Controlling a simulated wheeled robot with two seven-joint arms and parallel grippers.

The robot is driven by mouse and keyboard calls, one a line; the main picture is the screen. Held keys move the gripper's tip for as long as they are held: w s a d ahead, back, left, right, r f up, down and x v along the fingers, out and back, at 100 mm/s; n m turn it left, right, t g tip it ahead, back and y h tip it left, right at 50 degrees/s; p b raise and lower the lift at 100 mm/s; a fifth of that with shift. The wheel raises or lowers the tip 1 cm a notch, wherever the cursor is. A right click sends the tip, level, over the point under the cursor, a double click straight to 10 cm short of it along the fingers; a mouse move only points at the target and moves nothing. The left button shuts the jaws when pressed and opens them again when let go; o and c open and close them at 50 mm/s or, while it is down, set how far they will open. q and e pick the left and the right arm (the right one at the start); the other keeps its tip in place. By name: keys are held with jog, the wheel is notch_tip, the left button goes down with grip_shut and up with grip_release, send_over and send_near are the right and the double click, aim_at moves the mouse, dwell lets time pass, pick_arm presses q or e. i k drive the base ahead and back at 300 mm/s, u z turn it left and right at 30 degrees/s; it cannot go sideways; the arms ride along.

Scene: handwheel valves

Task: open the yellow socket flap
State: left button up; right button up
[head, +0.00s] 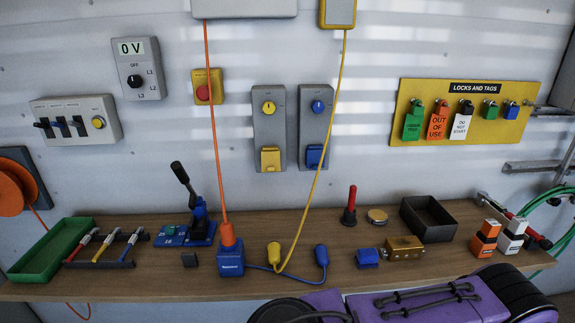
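The yellow socket flap (270,160) is at the lower end of a tall grey wall panel (269,132), under a yellow rotary knob (268,107). It appears to lie down over its socket; no socket opening shows. A similar panel just to its right carries a blue knob (318,107) and a blue flap (315,157). A yellow cable hangs past the blue panel and ends in a yellow plug (274,253) on the bench. Neither of my grippers is in the head view.
The wooden bench (150,287) runs below the panels. It holds a green tray (50,250), a blue orange-topped block (230,258), a brass padlock (404,248) and a black bin (428,217). An orange cable hangs left of the yellow-flap panel. A purple object (420,303) with black hoses fills the lower foreground.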

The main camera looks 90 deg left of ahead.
aim_at(271, 161)
jog(key=k, duration=0.95)
jog(key=u, duration=0.25)
